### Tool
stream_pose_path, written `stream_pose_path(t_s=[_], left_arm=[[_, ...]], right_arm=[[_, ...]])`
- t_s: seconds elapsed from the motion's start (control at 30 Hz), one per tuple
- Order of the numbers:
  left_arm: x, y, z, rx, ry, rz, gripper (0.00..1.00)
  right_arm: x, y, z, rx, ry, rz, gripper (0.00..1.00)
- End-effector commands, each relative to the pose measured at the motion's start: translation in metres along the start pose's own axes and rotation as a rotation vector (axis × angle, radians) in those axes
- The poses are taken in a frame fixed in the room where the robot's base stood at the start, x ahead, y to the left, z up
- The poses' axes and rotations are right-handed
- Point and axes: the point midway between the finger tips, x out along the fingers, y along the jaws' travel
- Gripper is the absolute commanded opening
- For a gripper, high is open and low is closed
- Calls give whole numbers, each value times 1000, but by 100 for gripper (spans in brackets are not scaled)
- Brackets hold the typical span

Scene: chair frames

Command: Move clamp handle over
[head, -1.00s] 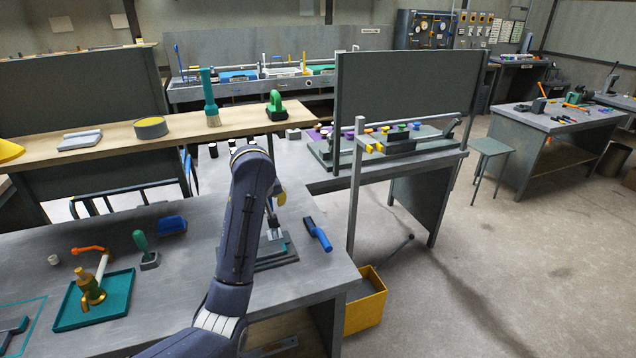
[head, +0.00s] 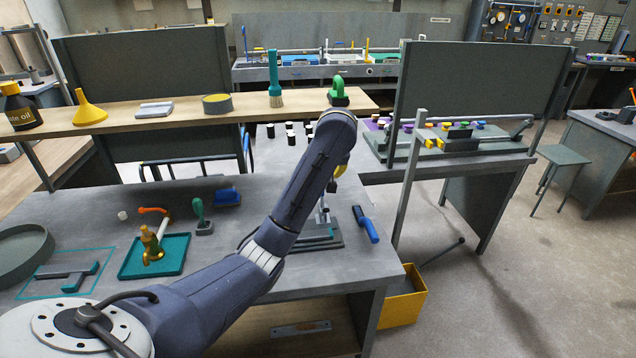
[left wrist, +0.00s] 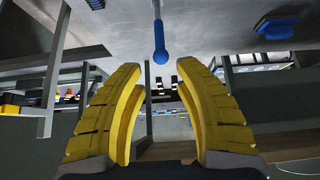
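The clamp (head: 325,216) stands on a dark base plate at the right part of the grey bench; my arm partly covers it in the head view. In the left wrist view a thin lever with a rounded blue end, apparently the clamp handle (left wrist: 160,46), points down from the top, in line with the gap between the fingers. My left gripper (left wrist: 158,78) is open, its two yellow fingers wide apart and nothing gripped. In the head view only a bit of yellow finger (head: 341,172) shows past my arm. My right gripper is not in view.
A blue-handled brush (head: 365,224) lies right of the clamp. Left of it are a green-handled tool (head: 201,217), a blue block (head: 228,197) and a teal tray (head: 136,268) with a brass fitting. A raised wooden shelf (head: 300,110) runs behind. A yellow bin (head: 404,306) stands below.

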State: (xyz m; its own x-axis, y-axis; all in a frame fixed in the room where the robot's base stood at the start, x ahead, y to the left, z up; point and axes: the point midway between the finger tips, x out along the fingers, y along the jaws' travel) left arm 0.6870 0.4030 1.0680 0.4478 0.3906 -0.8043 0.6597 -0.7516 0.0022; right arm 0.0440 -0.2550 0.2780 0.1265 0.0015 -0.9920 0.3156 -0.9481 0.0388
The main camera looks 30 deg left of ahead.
Motion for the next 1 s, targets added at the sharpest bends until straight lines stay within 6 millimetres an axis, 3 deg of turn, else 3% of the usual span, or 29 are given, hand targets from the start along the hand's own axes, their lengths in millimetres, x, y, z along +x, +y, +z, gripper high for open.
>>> stream_pose_path(t_s=[0.53, 0.83, 1.0], left_arm=[[60, -2, 3, -1, -8, -5, 35], [59, -2, 3, -2, -9, -4, 0], [59, -2, 3, -2, -9, -4, 0]], right_arm=[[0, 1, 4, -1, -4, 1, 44], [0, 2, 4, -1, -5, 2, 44], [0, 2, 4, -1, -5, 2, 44]])
